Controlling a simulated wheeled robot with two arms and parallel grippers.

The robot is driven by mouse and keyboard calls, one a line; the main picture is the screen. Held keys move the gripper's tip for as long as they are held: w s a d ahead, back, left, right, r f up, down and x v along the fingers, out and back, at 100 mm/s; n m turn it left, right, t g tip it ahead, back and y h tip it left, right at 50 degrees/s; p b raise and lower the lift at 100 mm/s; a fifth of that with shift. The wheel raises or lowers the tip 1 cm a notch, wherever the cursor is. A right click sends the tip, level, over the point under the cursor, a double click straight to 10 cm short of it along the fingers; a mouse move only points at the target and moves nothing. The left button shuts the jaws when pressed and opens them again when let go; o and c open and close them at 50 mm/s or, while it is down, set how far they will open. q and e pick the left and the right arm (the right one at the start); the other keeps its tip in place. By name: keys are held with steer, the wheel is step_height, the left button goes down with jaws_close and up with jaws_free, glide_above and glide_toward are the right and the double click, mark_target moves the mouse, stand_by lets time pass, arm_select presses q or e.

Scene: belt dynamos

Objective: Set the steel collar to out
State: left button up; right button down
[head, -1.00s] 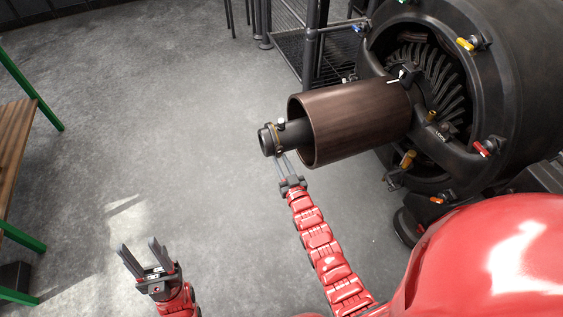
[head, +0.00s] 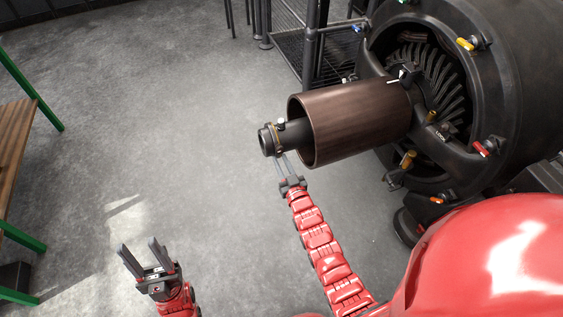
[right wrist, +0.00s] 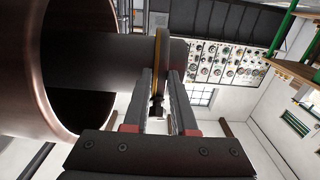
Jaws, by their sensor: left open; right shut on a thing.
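The steel collar (head: 280,137) is a thin ring with a brassy edge on the dark shaft (head: 266,141) that sticks out of the brown drum (head: 350,122). A pale knob shows on its top. In the right wrist view the collar (right wrist: 161,50) stands near the shaft's end, apart from the drum's rim. My right gripper (head: 281,160) reaches up from below and is shut on the collar; its fingers (right wrist: 159,85) show on both sides of the collar's lower part. My left gripper (head: 146,254) is open and empty over the floor at lower left.
The large dark dynamo housing (head: 510,70) with several coloured knobs stands at the right. A metal railing (head: 312,45) is behind the drum. A wooden bench (head: 12,150) with green legs is at the left. The floor (head: 170,110) between is clear.

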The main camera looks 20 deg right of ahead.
steer(key=shift+a, duration=1.15)
steer(key=c, duration=0.7)
jaws_free()
steer(key=shift+s, duration=0.2)
steer(key=s+p, duration=0.1)
steer(key=s, duration=0.4)
steer(key=s+p, duration=0.1)
steer(key=s, duration=0.5)
steer(key=s+p, duration=0.1)
steer(key=s, duration=0.5)
steer(key=shift+d, duration=0.35)
